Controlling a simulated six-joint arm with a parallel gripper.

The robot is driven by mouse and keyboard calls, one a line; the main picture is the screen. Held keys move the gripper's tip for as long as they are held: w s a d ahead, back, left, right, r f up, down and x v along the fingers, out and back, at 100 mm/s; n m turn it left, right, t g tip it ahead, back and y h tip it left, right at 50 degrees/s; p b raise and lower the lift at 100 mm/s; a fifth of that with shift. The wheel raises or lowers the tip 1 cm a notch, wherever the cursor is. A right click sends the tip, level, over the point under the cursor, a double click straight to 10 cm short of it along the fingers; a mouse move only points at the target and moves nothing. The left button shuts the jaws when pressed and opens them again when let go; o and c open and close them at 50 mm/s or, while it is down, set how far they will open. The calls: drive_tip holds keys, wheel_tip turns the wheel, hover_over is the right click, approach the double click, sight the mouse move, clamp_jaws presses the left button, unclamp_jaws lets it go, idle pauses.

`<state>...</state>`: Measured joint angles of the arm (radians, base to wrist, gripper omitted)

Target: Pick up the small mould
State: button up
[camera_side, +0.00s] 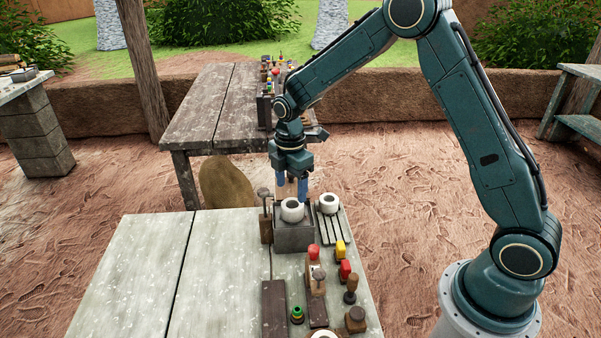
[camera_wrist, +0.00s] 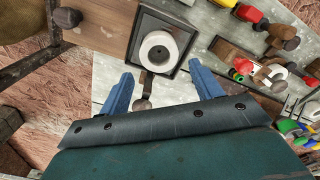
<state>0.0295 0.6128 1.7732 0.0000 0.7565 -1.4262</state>
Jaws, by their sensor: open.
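Two white, round, hollow pieces that look like moulds stand at the far right end of the near table. One white piece (camera_side: 292,215) sits on a grey square box (camera_side: 294,238); it also shows in the wrist view (camera_wrist: 146,46) on the box's dark-rimmed top (camera_wrist: 178,22). The other white piece (camera_side: 328,210) sits on a dark slatted rack (camera_side: 333,232) just to the right and looks slightly smaller. I cannot tell which is the small mould. My gripper (camera_side: 291,187) points down over the grey box, open and empty. In the wrist view, its blue fingertips (camera_wrist: 161,71) are apart.
A dark wooden tool (camera_side: 265,228) with a round knob stands left of the box. Red and yellow items (camera_side: 340,252), stamps and wooden blocks (camera_side: 274,308) crowd the front. The pale tabletop (camera_side: 170,270) at left is clear. Another table (camera_side: 210,110) stands behind.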

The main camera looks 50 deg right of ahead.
sight(292, 205)
drive_tip(key=shift+f, duration=1)
drive_tip(key=shift+f, duration=0.1)
drive_tip(key=shift+d+f, duration=0.1)
drive_tip(key=shift+f, duration=2.4)
drive_tip(key=shift+c, duration=0.5)
drive_tip(key=c, duration=0.8)
drive_tip(key=shift+r, duration=0.15)
drive_tip(key=shift+c, duration=0.2)
wheel_tip(292, 205, up, 20)
